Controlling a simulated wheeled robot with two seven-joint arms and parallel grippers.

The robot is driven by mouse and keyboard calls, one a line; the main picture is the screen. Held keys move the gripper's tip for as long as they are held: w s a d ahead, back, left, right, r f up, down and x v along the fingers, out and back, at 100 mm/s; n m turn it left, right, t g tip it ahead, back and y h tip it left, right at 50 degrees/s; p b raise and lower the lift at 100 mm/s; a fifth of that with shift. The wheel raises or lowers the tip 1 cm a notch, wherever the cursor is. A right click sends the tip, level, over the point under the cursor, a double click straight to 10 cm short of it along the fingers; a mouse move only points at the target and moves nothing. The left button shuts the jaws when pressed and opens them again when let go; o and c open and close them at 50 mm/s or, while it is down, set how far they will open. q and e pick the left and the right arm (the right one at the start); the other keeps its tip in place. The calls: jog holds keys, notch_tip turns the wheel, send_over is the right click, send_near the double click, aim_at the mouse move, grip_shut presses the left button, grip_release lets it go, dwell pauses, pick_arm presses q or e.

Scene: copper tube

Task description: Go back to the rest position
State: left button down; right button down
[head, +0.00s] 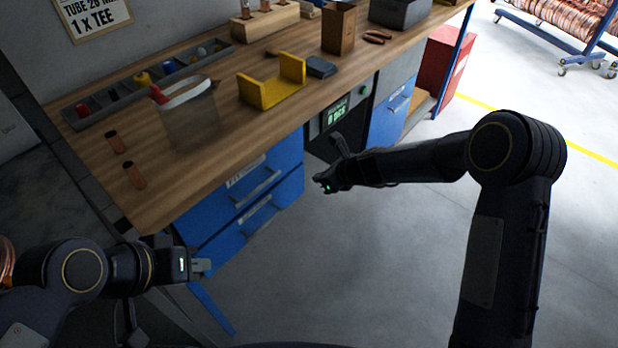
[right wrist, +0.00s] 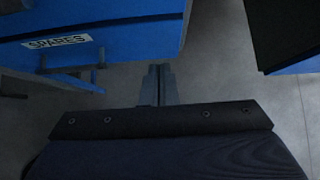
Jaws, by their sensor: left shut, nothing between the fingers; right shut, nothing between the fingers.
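My left gripper (head: 202,266) is at the lower left of the head view, shut and empty, beside the front left end of the workbench and below its top. My right gripper (head: 322,182) is near the middle of the head view, shut and empty, in front of the bench and apart from it. In the right wrist view its closed fingers (right wrist: 160,82) show over grey floor, with nothing between them. Two short copper tube pieces (head: 115,141) and (head: 134,175) stand on the bench top at the left.
The wooden workbench (head: 225,130) carries a yellow bracket (head: 272,84), a clear container (head: 190,115), a grey parts tray (head: 150,83) and a wooden box (head: 339,28). Blue drawers (head: 262,180) are below; one labelled SPARES (right wrist: 100,45) is near the right fingers. Open floor (head: 390,260) lies in front.

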jog(key=v, duration=0.6)
jog(key=shift+d+p, duration=0.25)
jog(key=shift+p, duration=0.1)
jog(key=s+d+r+n+p, duration=0.2)
jog(key=s+d+r+n, duration=0.4)
jog(key=r, duration=0.3)
jog(key=s+d+r+n+p, duration=0.2)
jog(key=s+d+r+n, duration=0.35)
jog(key=s+r, duration=0.35)
jog(key=s+d+r+n+h+p, duration=0.1)
jog(key=s+d+n, duration=0.2)
jog(key=s+n, duration=0.3)
jog(key=s+d+r+n+h+p, duration=0.1)
jog(key=s+d+n, duration=0.3)
jog(key=s, duration=0.7)
jog(key=shift+s+n+h+p, duration=0.15)
jog(key=shift+n+h+p, duration=0.25)
jog(key=shift+n+h, duration=0.4)
